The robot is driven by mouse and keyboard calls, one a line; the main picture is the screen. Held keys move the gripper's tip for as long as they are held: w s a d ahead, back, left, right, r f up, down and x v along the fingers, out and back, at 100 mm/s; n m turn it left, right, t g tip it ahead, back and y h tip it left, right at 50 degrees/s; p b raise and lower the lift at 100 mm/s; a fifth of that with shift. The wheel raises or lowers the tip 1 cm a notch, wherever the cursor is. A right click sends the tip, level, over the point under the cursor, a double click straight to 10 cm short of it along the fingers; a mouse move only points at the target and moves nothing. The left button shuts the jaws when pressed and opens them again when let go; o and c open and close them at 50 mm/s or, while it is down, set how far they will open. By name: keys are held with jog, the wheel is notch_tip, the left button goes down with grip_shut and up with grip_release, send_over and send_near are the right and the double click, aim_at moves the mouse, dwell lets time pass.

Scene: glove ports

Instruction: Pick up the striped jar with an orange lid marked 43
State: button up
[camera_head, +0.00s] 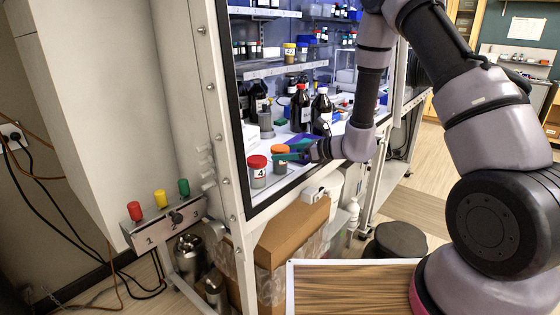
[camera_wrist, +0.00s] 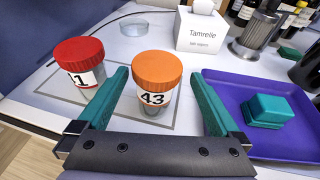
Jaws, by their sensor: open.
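The jar with the orange lid (camera_wrist: 157,68) bears a white label marked 43 and stands upright on the light work surface. In the head view the same orange-lidded jar (camera_head: 280,164) is near the front edge of the cabinet. I cannot make out stripes on its body. My gripper (camera_wrist: 160,78) is open, with one teal finger on each side of this jar. Gaps show between the fingers and the jar. In the head view my gripper (camera_head: 292,152) reaches in from the right, beside the jar.
A red-lidded jar (camera_wrist: 80,52), its label ending in 1, stands just left of my left finger. A purple tray (camera_wrist: 245,88) with a teal block (camera_wrist: 262,109) lies to the right. Behind are a white Tamrelle box (camera_wrist: 200,31), a metal cylinder (camera_wrist: 257,36) and dark bottles (camera_head: 321,112).

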jog(key=x, duration=0.5)
jog(key=shift+s+a+f, duration=0.1)
jog(key=shift+a+f, duration=0.2)
jog(key=shift+a, duration=0.05)
jog(key=c, duration=1.4)
